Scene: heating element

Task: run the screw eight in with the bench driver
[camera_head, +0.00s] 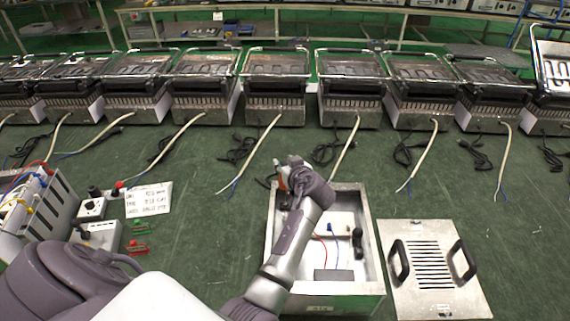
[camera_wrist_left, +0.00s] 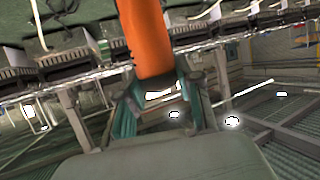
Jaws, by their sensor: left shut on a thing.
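My left gripper (camera_head: 284,186) is above the back left corner of an open metal box (camera_head: 372,228). It is shut on the orange bench driver (camera_head: 282,172), of which only a small part shows past the wrist. In the left wrist view the driver's orange body (camera_wrist_left: 146,38) stands between the fingers (camera_wrist_left: 160,92), and its tip is out of the picture. Inside the box are red and blue wires and a black part (camera_head: 358,243). My left forearm hides the box's left side. Screw eight cannot be made out. My right gripper is not in view.
A slotted metal cover (camera_head: 437,290) with two black handles lies right of the box. A terminal unit (camera_head: 38,212), a white label card (camera_head: 149,200) and small clips (camera_head: 137,248) are on the left. A row of grills (camera_head: 277,85) with cables lines the back.

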